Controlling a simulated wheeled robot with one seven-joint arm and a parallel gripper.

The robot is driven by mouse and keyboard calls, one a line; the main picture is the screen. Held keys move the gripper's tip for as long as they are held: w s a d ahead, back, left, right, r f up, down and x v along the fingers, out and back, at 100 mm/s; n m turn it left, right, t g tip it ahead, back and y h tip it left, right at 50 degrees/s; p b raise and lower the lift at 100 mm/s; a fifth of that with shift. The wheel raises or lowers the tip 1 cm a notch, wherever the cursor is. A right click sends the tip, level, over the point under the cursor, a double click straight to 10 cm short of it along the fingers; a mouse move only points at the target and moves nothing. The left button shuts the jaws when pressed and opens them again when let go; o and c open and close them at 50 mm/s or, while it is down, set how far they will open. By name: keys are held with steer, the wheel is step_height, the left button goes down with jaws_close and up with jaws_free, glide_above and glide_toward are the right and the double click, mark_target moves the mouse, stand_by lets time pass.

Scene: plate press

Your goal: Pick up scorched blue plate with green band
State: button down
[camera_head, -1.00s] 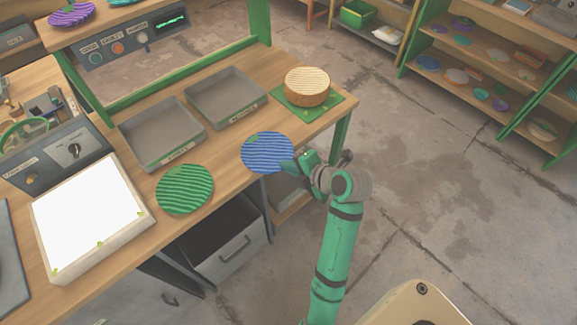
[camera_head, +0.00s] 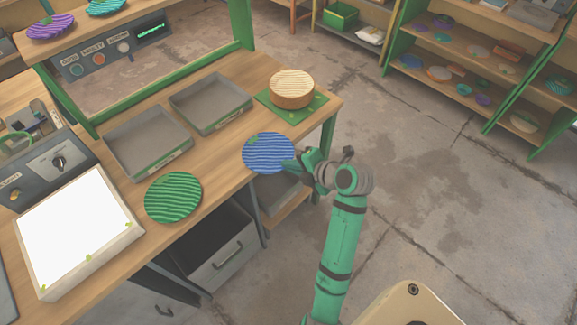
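A round blue ribbed plate (camera_head: 268,150) shows over the front edge of the wooden workbench, with part of it past the edge. A small green mark shows at its upper left; I cannot make out a full green band or scorching. My green gripper (camera_head: 290,166) meets the plate's right rim and appears shut on it. The fingertips are small and partly hidden at the rim. The plate looks roughly level; I cannot tell its exact height above the bench.
A green ribbed plate (camera_head: 173,197) lies on the bench, left of the blue plate. Two grey trays (camera_head: 148,147) (camera_head: 211,100) sit behind. A round wooden block (camera_head: 292,88) stands on a green mat (camera_head: 314,108). A lit white panel (camera_head: 78,232) is at left. Open floor lies right.

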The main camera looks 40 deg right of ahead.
steer(key=shift+a, duration=0.1)
steer(key=c, duration=1.9)
jaws_free()
steer(key=shift+w, duration=0.1)
steer(key=shift+c, duration=0.2)
steer(key=a+v, duration=0.1)
steer(key=v, duration=0.9)
steer(key=shift+s+d+r, duration=0.25)
steer(key=shift+d, duration=0.25)
